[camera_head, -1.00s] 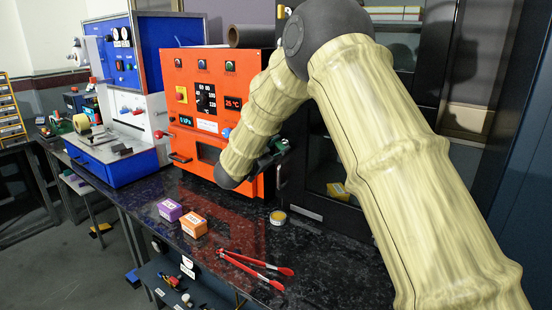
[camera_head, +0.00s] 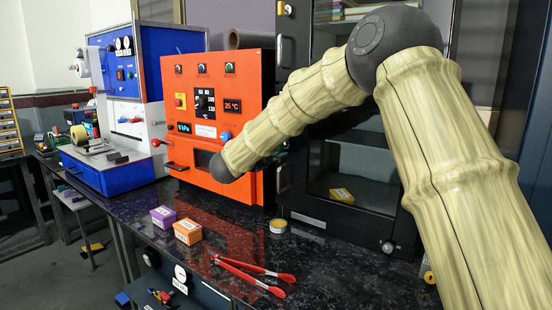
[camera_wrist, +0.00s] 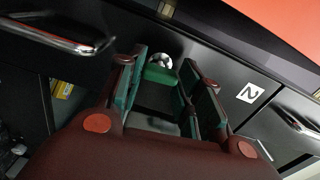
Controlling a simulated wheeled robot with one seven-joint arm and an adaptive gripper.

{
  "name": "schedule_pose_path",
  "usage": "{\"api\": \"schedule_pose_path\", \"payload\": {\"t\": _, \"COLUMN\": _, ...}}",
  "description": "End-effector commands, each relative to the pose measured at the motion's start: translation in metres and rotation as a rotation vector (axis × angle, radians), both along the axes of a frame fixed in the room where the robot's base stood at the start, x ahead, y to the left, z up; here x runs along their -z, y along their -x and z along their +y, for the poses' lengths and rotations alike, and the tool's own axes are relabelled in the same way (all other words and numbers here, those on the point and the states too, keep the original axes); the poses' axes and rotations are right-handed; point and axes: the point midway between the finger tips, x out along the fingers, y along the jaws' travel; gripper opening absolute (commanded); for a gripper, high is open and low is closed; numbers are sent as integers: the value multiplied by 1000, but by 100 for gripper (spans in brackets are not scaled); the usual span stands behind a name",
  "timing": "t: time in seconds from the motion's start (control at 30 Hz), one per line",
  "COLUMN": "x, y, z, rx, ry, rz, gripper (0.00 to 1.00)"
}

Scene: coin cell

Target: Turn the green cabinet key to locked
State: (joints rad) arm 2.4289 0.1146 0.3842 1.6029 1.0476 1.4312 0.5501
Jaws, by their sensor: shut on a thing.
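The green key (camera_wrist: 160,74) sits in a round silver lock (camera_wrist: 163,62) on a black cabinet front in the wrist view. My gripper (camera_wrist: 167,80) reaches up to it with one finger on each side and is shut on the key's green head. The exact turn of the key is hard to read in this tilted view. In the head view the key and most of my gripper are hidden behind my forearm; only small dark and green bits show near the orange unit's right edge.
The orange unit (camera_head: 217,150) stands left of a dark glass-front cabinet (camera_head: 345,215). Purple (camera_head: 163,216) and orange (camera_head: 187,231) boxes and red tongs (camera_head: 250,272) lie on the counter.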

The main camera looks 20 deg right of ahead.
Motion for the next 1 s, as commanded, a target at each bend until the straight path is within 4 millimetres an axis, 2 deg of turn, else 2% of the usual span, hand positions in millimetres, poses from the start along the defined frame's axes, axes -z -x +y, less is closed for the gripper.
{"api": "schedule_pose_path", "payload": {"t": 0.03, "x": 5, "y": 1, "z": -2, "rx": 3, "ry": -14, "rz": -16, "gripper": 12}}
{"api": "schedule_pose_path", "payload": {"t": 0.3, "x": 3, "y": 0, "z": -1, "rx": 2, "ry": -62, "rz": -76, "gripper": 12}}
{"api": "schedule_pose_path", "payload": {"t": 0.8, "x": 2, "y": 0, "z": -1, "rx": 2, "ry": -71, "rz": -87, "gripper": 12}}
{"api": "schedule_pose_path", "payload": {"t": 0.83, "x": 2, "y": 0, "z": -1, "rx": 2, "ry": -71, "rz": -87, "gripper": 41}}
{"api": "schedule_pose_path", "payload": {"t": 0.93, "x": 2, "y": 0, "z": -1, "rx": 1, "ry": -70, "rz": -87, "gripper": 57}}
{"api": "schedule_pose_path", "payload": {"t": 1.0, "x": 1, "y": 0, "z": 0, "rx": 1, "ry": -70, "rz": -87, "gripper": 57}}
